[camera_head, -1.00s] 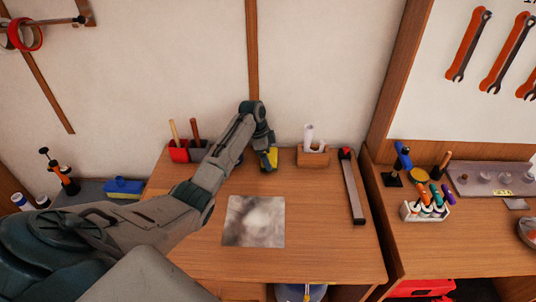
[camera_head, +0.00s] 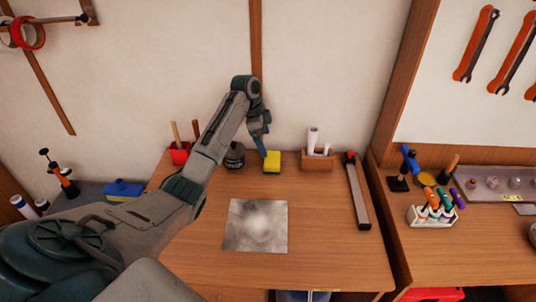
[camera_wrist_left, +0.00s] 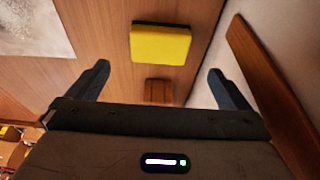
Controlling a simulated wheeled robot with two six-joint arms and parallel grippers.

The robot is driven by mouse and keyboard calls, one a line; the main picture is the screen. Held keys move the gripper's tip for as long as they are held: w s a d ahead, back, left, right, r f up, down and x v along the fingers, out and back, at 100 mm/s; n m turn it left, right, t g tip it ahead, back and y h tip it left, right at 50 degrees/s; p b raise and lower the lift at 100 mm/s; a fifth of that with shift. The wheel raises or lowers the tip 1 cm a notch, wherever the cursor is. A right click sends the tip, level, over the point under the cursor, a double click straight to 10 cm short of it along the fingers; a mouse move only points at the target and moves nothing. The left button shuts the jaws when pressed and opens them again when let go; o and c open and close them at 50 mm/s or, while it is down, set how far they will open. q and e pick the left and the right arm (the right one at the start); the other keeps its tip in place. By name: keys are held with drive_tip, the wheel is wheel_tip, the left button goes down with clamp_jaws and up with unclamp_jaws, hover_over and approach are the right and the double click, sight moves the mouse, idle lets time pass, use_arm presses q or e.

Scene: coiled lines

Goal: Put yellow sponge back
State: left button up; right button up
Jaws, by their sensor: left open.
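The yellow sponge (camera_head: 272,161) lies on the wooden table near the back wall, beside a dark round jar. It also shows in the left wrist view (camera_wrist_left: 160,44), flat on the wood. My left gripper (camera_head: 263,151) is above and just left of the sponge in the head view. In the left wrist view its two fingers (camera_wrist_left: 157,78) are spread wide with nothing between them, and the sponge is apart from them. My right gripper is in neither view.
A dark jar (camera_head: 235,157) and a red holder (camera_head: 180,152) with handles stand left of the sponge. A wooden holder (camera_head: 317,160) with white rolls stands to the right. A grey square sheet (camera_head: 256,225) lies in front. A long bar tool (camera_head: 357,192) lies at the right edge.

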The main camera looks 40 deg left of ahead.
use_arm(q)
drive_tip(key=v, duration=0.3)
idle(0.5)
